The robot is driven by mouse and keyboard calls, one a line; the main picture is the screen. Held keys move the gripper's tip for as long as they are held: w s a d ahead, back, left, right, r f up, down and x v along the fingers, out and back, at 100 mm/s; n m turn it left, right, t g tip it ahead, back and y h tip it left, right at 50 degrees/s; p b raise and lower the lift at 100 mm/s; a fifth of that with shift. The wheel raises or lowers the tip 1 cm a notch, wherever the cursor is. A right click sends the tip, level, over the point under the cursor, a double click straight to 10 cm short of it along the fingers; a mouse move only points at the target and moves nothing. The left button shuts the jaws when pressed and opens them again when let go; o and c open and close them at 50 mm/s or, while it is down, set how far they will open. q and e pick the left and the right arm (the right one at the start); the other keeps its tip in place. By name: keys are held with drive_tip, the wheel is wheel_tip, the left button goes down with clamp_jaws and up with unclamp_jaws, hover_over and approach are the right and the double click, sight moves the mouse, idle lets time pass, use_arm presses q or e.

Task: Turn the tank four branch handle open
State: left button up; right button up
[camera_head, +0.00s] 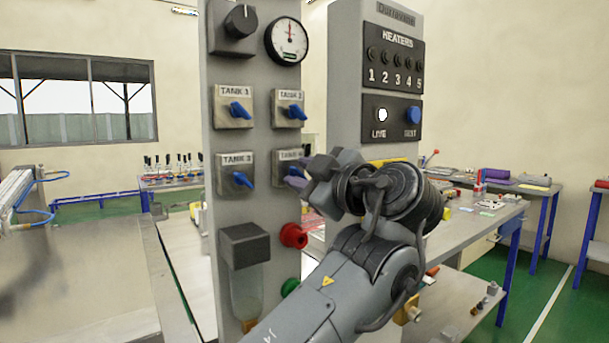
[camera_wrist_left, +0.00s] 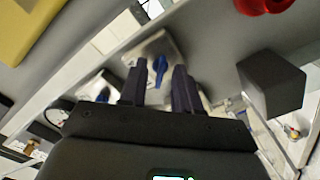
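The tank four valve is a pale plate (camera_head: 288,158) on the grey panel (camera_head: 265,100), below the tank two valve. My left gripper (camera_head: 298,172) is in front of it and hides part of the plate and its blue handle. In the left wrist view, the tank four handle (camera_wrist_left: 160,68) shows between the two dark, parted fingers of my left gripper (camera_wrist_left: 157,80), with a gap on each side. I cannot tell how deep the handle lies between the fingertips. My right gripper is not in view.
Blue handles of tank one (camera_head: 240,111), tank two (camera_head: 296,112) and tank three (camera_head: 242,180) are close by. A red knob (camera_head: 293,236) and a dark box (camera_head: 245,246) stick out below. A heaters panel (camera_head: 393,55) stands to the right. Workbenches (camera_head: 480,215) are behind.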

use_arm(q)
drive_tip(key=v, duration=1)
drive_tip(key=shift+s+d, duration=0.25)
drive_tip(key=shift+s, duration=0.1)
